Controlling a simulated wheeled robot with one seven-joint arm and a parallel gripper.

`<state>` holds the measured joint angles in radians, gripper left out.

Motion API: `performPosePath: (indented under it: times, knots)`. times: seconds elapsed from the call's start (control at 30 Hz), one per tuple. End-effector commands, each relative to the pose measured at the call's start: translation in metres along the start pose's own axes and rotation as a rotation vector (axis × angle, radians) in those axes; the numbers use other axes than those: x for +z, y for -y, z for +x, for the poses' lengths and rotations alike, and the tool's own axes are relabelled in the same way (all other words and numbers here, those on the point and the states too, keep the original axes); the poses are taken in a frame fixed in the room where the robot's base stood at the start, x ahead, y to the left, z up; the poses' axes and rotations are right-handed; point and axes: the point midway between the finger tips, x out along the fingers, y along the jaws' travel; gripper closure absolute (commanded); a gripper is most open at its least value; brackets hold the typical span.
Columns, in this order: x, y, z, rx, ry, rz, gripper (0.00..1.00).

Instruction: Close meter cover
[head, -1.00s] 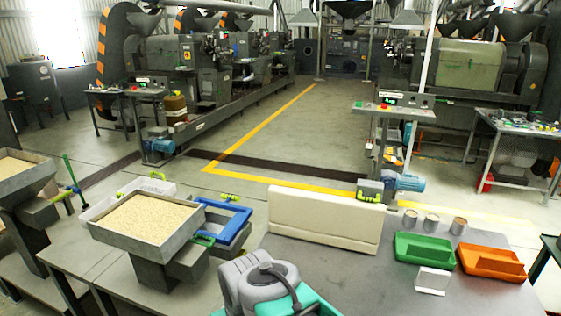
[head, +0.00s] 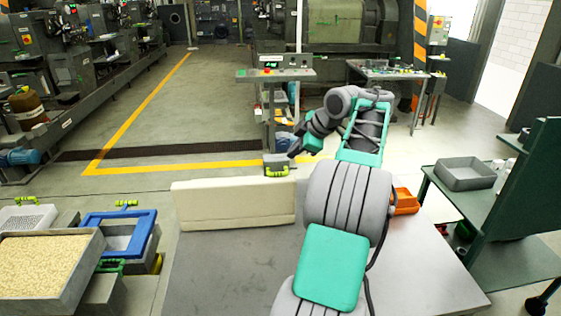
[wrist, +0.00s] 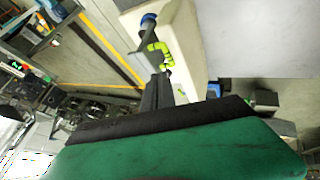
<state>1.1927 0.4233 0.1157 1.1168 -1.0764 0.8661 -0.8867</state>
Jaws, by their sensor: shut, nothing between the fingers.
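A small grey box with a yellow-green handle (head: 277,165) stands just behind the cream panel in the head view. It looks like the meter with its cover, but I cannot tell the cover's angle. In the wrist view, a grey flap-like part (wrist: 128,68) with the yellow-green handle (wrist: 160,54) shows beside the cream panel. My gripper (head: 292,152) is shut and empty, close to the box's upper right in the head view. Its dark fingers (wrist: 157,93) point toward the handle in the wrist view. Contact cannot be made out.
The long cream panel (head: 234,204) stands on the grey table (head: 215,265). A blue frame (head: 117,232) and a grain tray (head: 96,262) are at left. A green cart (head: 448,193) stands at right.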

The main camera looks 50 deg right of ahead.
Motion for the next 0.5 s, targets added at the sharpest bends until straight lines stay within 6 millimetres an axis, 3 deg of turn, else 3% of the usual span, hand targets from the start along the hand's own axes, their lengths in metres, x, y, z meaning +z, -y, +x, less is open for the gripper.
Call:
performPosePath:
  times: [0.17, 0.5]
  knots:
    - [0.001, 0.000, 0.020, -0.002, -0.004, -0.011, 1.00]
    - [0.000, -0.001, 0.084, -0.001, -0.003, -0.008, 1.00]
